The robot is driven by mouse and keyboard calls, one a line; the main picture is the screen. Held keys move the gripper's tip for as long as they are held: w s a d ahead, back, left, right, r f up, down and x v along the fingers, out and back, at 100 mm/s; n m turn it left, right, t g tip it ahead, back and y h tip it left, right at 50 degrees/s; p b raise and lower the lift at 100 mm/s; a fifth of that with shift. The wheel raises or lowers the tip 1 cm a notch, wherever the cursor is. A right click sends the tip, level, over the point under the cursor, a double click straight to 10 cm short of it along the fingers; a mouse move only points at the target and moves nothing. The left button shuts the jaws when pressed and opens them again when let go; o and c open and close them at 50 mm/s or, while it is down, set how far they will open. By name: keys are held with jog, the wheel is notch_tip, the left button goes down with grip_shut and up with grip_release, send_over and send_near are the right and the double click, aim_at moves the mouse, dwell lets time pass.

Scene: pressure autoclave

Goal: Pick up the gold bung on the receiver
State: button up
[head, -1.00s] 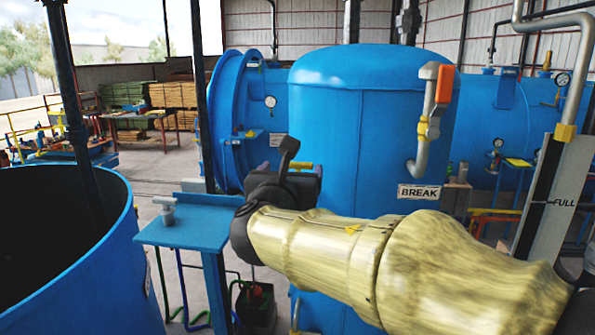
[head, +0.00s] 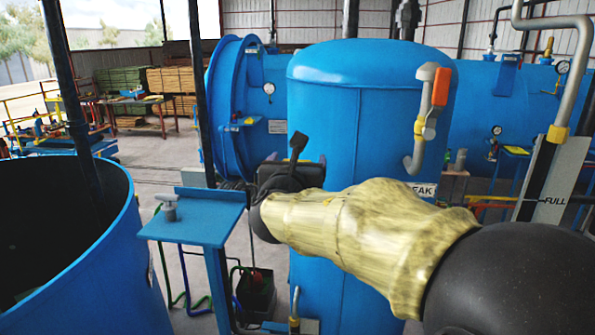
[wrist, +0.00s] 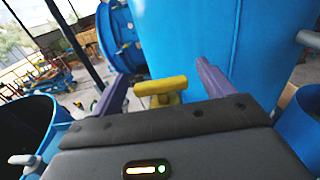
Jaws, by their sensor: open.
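A gold-yellow T-shaped piece, which looks like the gold bung (wrist: 161,87), stands in front of my gripper (wrist: 163,69) in the wrist view. It shows between the two purple fingers, which are spread apart with nothing gripped. I cannot tell how deep between the fingers it lies. What it sits on is hidden by my gripper body. In the head view my gripper (head: 297,160) is in front of the blue upright tank (head: 350,110), and the bung is hidden behind it. Which vessel is the receiver is not clear.
A blue stand (head: 205,222) with a grey knob (head: 168,207) is left of my gripper. A large open blue drum (head: 85,270) fills the lower left. A grey pipe with an orange handle (head: 441,86) is on the upright tank's right. Dark poles stand at the left.

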jog(key=c, duration=1.1)
notch_tip(320, 180, up, 10)
jog(key=shift+b, duration=0.4)
